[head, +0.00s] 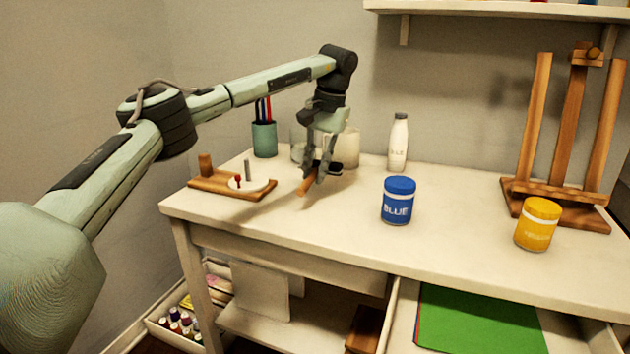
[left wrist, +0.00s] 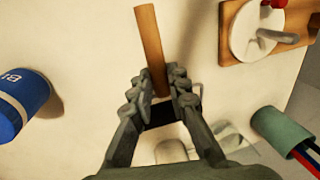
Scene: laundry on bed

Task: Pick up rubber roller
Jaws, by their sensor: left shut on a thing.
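The rubber roller has a wooden handle (head: 307,186) and a dark roller end (head: 335,168). My left gripper (head: 317,176) reaches down over the back left of the desk and is shut on the roller between its fingers. In the left wrist view, the handle (left wrist: 150,45) of the rubber roller sticks out beyond the fingers of my left gripper (left wrist: 157,80). Its dark end (left wrist: 160,113) lies between the fingers, partly hidden. I cannot tell whether the roller touches the desk. My right gripper is not in view.
A wooden board with a white disc (head: 250,184) lies left of the gripper. A pen cup (head: 264,140), pale jars (head: 350,148) and a white bottle (head: 398,142) stand behind. Blue (head: 397,203) and yellow (head: 537,226) jars and an easel (head: 568,130) stand to the right.

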